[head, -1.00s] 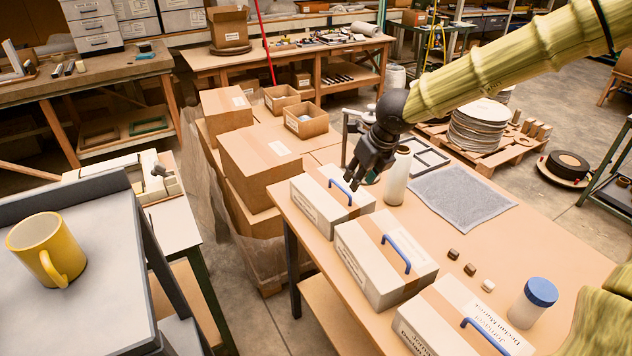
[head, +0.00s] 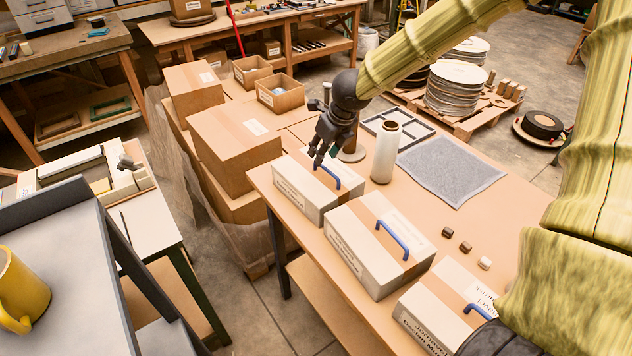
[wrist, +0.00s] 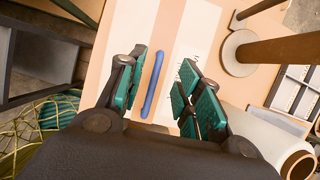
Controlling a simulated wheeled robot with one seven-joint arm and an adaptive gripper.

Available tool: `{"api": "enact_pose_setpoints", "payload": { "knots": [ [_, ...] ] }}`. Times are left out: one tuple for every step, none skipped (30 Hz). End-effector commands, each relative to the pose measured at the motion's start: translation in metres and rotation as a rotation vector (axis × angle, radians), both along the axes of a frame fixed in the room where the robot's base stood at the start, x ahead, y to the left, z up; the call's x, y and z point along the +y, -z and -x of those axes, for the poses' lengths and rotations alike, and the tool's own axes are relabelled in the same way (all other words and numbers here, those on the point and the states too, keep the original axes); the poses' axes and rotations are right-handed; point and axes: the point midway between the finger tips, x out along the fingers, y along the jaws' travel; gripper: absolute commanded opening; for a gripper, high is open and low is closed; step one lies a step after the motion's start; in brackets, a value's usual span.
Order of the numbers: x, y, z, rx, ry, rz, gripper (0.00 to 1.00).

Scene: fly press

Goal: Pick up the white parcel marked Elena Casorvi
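Three white parcels with tan tape and blue handles stand in a row on the table: a far one (head: 296,197), a middle one (head: 352,253) and a near one (head: 425,316). Their printed names are too small or cut off to read surely, so I cannot tell which says Elena Casorvi. My gripper (head: 322,157) points down at the far parcel's handle (head: 328,176). In the wrist view my gripper (wrist: 164,88) is open, and that blue handle (wrist: 155,82) shows between its green finger pads with gaps on both sides. Whether the fingertips reach down to its height is unclear.
A white roll (head: 385,153) stands close beside the far parcel, right of my gripper. A grey mat (head: 452,171) and several small blocks (head: 465,247) lie on the table (head: 425,220). Brown cartons (head: 238,148) stand to the left.

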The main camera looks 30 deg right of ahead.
Motion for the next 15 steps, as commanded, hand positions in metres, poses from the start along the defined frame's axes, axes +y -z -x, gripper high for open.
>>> {"api": "enact_pose_setpoints", "payload": {
  "knots": [
    [0.0,0.002,0.0,0.001,0.0,0.0,0.35],
    [0.0,0.002,-0.001,0.001,0.0,0.0,0.35],
    [0.0,0.003,-0.001,0.001,0.0,0.0,0.35],
    [0.0,0.004,-0.001,0.001,0.0,0.001,0.35],
    [0.0,0.005,-0.002,0.002,0.001,0.001,0.35],
    [0.0,0.007,-0.003,0.002,0.001,0.001,0.35],
    [0.0,0.009,-0.004,0.002,0.001,0.001,0.35],
    [0.001,0.011,-0.006,0.002,0.001,0.001,0.35],
    [0.001,0.014,-0.007,0.003,0.0,0.002,0.35],
    [0.002,0.017,-0.008,0.003,0.0,0.003,0.35],
    [0.002,0.02,-0.01,0.002,-0.001,0.003,0.35],
    [0.002,0.023,-0.012,0.003,0.0,0.002,0.35],
    [0.003,0.026,-0.013,0.003,0.001,0.002,0.35],
    [0.003,0.029,-0.015,0.003,0.0,0.002,0.35],
    [0.003,0.034,-0.017,0.002,0.0,0.001,0.35]
  ]
}}
